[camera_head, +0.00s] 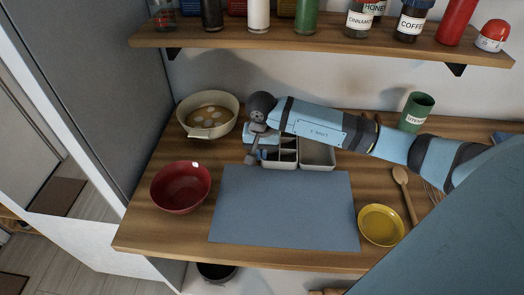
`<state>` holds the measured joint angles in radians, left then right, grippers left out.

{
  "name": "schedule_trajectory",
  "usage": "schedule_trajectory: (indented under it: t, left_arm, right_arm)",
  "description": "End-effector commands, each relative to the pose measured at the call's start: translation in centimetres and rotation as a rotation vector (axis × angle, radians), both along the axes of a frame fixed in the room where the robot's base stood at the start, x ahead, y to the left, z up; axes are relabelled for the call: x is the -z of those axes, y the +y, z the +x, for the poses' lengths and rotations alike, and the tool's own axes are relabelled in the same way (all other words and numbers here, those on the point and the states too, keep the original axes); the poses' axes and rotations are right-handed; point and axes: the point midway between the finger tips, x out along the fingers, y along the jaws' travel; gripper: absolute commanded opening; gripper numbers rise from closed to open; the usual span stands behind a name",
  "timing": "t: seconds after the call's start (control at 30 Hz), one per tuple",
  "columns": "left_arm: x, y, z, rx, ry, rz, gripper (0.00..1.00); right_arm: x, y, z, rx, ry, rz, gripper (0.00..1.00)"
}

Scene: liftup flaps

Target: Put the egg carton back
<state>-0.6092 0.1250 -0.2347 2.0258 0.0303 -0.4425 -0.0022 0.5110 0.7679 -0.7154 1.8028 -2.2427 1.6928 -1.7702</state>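I cannot pick out an egg carton with certainty in the head view. My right arm reaches in from the right above the wooden counter. Its gripper (252,156) points down beside the left end of a pale divided tray (318,156). The gripper is small and partly hidden by its own wrist, so I cannot tell whether its fingers are apart or hold anything. Small blue parts show by the tray's left end, too small to identify. My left gripper is not in view.
A blue-grey mat (283,208) lies in front, with a yellow bowl (381,225), wooden spoon (406,194) and green canister (416,111) to the right. A shelf (330,43) with jars hangs above.

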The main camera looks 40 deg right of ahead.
Motion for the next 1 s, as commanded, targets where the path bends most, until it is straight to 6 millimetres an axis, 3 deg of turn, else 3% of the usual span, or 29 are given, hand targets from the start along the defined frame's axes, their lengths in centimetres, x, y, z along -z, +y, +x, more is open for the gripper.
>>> schedule_trajectory:
  t: [0.33, 0.4, 0.47, 0.83, 1.0]
  left_arm:
    - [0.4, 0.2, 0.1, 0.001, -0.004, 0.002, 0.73]
    - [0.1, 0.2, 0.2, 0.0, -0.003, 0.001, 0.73]
    - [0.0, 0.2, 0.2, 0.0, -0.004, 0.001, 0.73]
    - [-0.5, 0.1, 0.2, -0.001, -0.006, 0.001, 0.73]
    - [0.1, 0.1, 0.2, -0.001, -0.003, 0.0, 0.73]
  right_arm:
    - [0.4, -0.1, 0.1, 0.001, -0.003, -0.001, 0.0]
    - [0.2, -0.1, 0.1, 0.001, -0.002, -0.001, 0.19]
    - [0.2, 0.0, 0.1, 0.001, -0.002, -0.001, 0.29]
    - [-0.5, 0.0, 0.1, 0.0, -0.002, -0.001, 0.29]
    - [-3.4, -0.1, 0.2, 0.0, -0.007, -0.002, 0.29]
